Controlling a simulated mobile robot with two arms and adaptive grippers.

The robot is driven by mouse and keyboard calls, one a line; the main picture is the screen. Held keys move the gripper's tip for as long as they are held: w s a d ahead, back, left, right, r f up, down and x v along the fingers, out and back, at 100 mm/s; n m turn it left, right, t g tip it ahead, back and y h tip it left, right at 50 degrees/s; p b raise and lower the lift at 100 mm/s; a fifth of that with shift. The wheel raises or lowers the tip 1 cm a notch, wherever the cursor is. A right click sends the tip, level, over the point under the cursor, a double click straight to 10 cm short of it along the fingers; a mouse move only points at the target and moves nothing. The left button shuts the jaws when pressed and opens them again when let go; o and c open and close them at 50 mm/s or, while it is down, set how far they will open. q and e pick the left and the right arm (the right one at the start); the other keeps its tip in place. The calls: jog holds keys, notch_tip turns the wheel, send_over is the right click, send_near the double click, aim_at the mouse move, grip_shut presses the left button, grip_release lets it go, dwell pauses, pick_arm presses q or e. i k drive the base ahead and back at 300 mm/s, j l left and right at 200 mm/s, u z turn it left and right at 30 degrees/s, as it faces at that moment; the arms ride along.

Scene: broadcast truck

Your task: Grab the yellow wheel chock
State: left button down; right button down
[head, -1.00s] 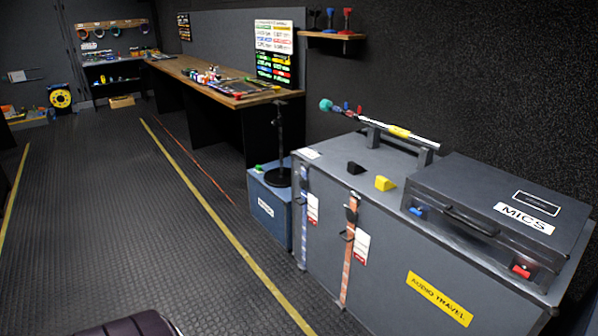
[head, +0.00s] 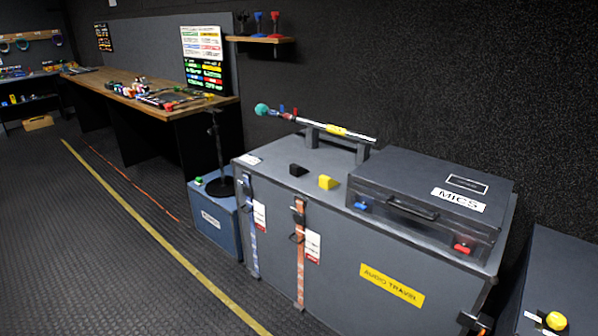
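The yellow wheel chock (head: 327,182) is a small wedge-shaped block on top of the grey travel case (head: 375,245). It sits near the front edge, left of the black mics case (head: 430,193). A similar black block (head: 298,170) lies a little to its left. Nothing covers the yellow chock. Neither of my grippers shows in the head view.
A boom pole (head: 340,131) rests on supports behind the chock. A blue case (head: 214,223) with a black stand is at the left. A dark case (head: 560,290) with a yellow knob stands at the lower right. Open floor (head: 90,270) lies to the left.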

aim_at(326, 182)
jog(key=i+j+z, duration=0.1)
jog(key=z, duration=0.4)
jog(key=i+j+z, duration=0.1)
jog(key=z, duration=0.4)
jog(key=j+z, duration=0.25)
jog(key=z, duration=0.2)
jog(key=i+j, duration=0.05)
